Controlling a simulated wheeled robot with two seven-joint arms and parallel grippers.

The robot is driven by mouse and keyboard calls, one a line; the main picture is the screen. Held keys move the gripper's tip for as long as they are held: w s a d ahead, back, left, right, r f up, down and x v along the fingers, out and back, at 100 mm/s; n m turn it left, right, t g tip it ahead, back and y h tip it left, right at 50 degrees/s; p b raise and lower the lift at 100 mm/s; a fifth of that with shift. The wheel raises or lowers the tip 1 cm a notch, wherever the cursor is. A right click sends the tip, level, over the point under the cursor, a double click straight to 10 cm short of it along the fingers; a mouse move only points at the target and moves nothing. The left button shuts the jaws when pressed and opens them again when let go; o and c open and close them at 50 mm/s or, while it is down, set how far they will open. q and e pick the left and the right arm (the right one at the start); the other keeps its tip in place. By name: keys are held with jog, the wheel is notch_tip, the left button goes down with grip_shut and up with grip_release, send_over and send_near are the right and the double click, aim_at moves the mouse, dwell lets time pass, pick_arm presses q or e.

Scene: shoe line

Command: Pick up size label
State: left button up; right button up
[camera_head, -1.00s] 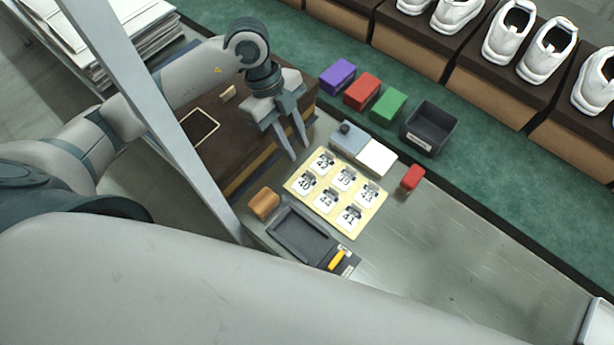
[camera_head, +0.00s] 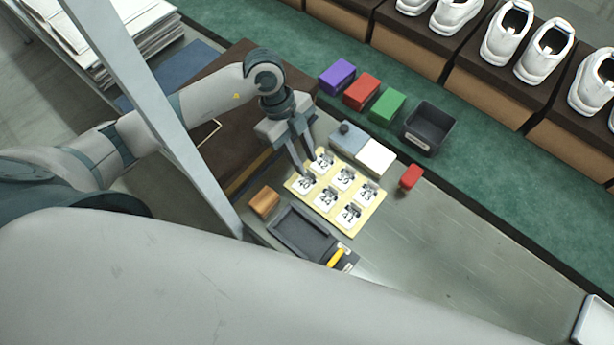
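Several white size labels with dark clips lie in two rows on a yellow board (camera_head: 377,216) on the metal table. They include 42 (camera_head: 322,164), 39 (camera_head: 344,179), 43 (camera_head: 366,194), 40 (camera_head: 304,187), 44 (camera_head: 326,200) and 41 (camera_head: 349,216). My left gripper (camera_head: 308,167) points down over the board's upper-left corner, its fingertips close to labels 40 and 42. Its fingers are apart, with nothing visible between them. I cannot tell whether they touch a label. My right gripper is out of view.
Behind the board are a grey-blue block (camera_head: 347,136) and a white pad (camera_head: 376,157). A red block (camera_head: 409,177) lies to the right. A wooden block (camera_head: 264,201) and a dark tray (camera_head: 301,232) are in front. A dark bin (camera_head: 429,129) stands behind.

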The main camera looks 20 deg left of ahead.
aim_at(314, 178)
pick_arm(q)
jog(key=shift+p+x, duration=0.35)
jog(key=shift+x, duration=1.4)
jog(key=shift+w+d, duration=0.1)
jog(key=shift+w, duration=0.05)
grip_shut()
